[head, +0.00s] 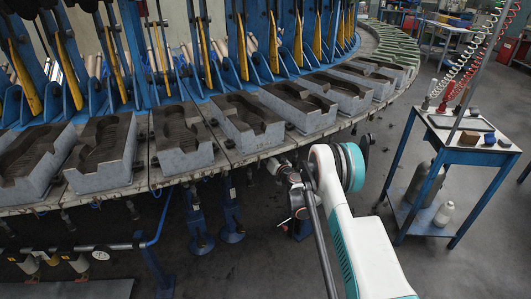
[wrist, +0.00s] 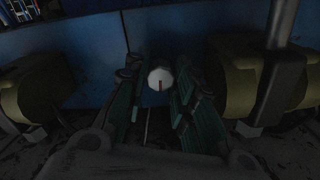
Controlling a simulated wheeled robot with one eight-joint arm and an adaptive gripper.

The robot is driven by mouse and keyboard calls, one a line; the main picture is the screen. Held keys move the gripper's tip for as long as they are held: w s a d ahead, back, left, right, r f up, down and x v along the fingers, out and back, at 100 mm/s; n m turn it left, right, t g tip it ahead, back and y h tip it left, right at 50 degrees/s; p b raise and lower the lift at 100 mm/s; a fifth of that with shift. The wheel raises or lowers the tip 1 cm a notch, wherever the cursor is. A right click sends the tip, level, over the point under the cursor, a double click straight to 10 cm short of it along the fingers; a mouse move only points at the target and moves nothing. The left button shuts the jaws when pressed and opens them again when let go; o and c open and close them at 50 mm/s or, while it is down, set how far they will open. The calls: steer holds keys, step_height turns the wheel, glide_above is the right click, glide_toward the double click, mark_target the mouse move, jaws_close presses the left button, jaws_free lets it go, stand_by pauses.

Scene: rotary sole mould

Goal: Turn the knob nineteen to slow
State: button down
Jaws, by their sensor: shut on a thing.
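A round white knob (wrist: 160,79) with a red mark shows in the wrist view, in front of a blue panel (wrist: 75,75). The red mark runs from about its middle down to its lower edge. My gripper (wrist: 158,82) has its two green-padded fingers on the left and right of the knob and is shut on it. Any lettering around the knob is too dark to read. In the head view my white and teal arm reaches to below the rim of the mould table (head: 232,162); the knob cannot be made out there.
Brownish-yellow blocks flank my fingers at left (wrist: 30,95) and right (wrist: 250,85), with a dark post (wrist: 280,60) at the right one. Grey sole moulds (head: 240,120) line the table above. A blue trolley (head: 465,155) stands right, with clear floor between.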

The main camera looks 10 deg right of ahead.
steer(key=shift+f+n, duration=0.1)
steer(key=shift+n, duration=0.4)
steer(key=c, duration=1.6)
jaws_free()
steer(key=v, duration=1.2)
